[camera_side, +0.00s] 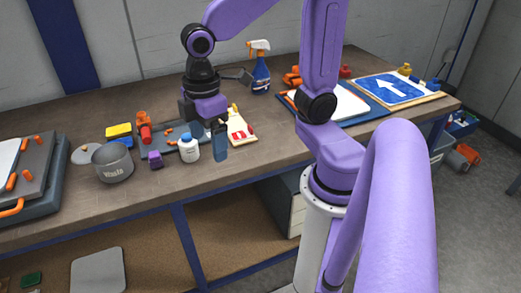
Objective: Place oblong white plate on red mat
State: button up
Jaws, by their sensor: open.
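A white plate (350,106) lies on a dark blue board (376,110) at the right of the bench, partly hidden behind my arm. Another white panel (8,155) shows at the left edge on a dark board, cut off by the frame. I cannot tell which one is the oblong white plate. No red mat can be made out. My gripper (205,136) is open and points down over the middle of the bench, close to a white bottle with a blue label (188,148). It appears empty.
A grey pot (113,163), a yellow and blue block (119,134), a red-orange tool (144,130) and a purple cube (155,160) stand left of my gripper. A cream panel with red marks (240,128) lies right. A spray bottle (260,75) and blue arrow sign (392,88) are farther back.

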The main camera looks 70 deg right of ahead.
jog(key=s+d+f, duration=0.2)
jog(key=s, duration=0.8)
jog(key=shift+s+d+f+n, duration=0.15)
jog(key=shift+s+f+n, duration=0.05)
jog(key=shift+s+n, duration=0.2)
dwell(0.4)
